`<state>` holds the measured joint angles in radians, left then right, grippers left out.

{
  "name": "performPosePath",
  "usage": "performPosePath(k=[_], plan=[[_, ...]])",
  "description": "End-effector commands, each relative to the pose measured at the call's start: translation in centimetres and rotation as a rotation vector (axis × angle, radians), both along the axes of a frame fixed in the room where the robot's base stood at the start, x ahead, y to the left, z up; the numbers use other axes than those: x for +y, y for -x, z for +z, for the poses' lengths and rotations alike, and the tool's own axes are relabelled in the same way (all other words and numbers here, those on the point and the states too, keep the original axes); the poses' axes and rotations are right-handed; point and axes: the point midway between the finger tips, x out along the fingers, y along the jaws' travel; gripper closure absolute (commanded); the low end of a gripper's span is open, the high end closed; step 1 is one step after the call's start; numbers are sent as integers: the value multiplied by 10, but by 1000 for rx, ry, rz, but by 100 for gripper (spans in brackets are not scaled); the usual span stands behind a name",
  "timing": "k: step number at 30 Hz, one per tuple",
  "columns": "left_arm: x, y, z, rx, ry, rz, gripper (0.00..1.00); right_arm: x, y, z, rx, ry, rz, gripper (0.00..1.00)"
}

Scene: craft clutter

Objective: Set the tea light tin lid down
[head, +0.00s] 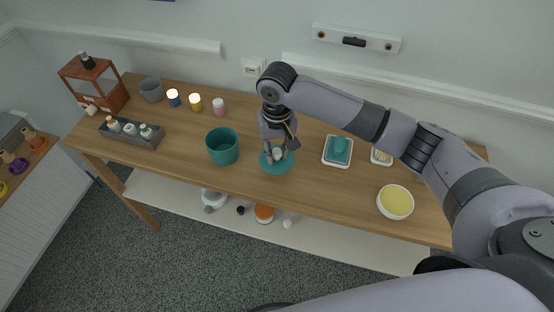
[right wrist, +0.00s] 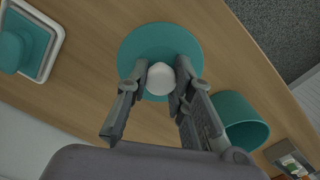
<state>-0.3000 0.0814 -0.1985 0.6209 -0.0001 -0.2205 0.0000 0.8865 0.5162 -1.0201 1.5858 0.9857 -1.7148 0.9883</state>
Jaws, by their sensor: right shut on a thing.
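The tea light tin lid is a round teal disc (head: 277,170) with a white knob (right wrist: 160,79). In the head view it is at the middle of the wooden table, near the front edge. My right gripper (head: 277,155) points down over it, its fingers shut on the knob from both sides. In the right wrist view the lid (right wrist: 155,42) shows as a wide disc beyond the fingertips. I cannot tell whether it touches the tabletop or hangs just above. An open teal tin (head: 222,150) stands to its left. My left gripper is not in view.
A white-rimmed tray (head: 329,162) with a teal block (head: 340,147) lies right of the lid. A bowl with yellow contents (head: 395,202) is farther right. Three candles (head: 195,103), a grey pot (head: 151,90) and a grey caddy (head: 140,140) stand left. Bare wood surrounds the lid.

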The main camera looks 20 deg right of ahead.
Motion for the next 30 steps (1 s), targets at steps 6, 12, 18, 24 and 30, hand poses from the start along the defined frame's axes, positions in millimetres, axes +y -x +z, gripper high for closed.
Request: performPosePath(k=[6,12,18,24,30], plan=[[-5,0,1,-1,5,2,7,0,1,-29,4,2,-1,100],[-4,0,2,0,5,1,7,-1,0,-45,0,2,0,100],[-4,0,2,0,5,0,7,0,0,-45,0,1,0,100],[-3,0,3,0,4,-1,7,0,0,-48,0,1,0,75],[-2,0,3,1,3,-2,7,0,0,-48,0,1,0,61]])
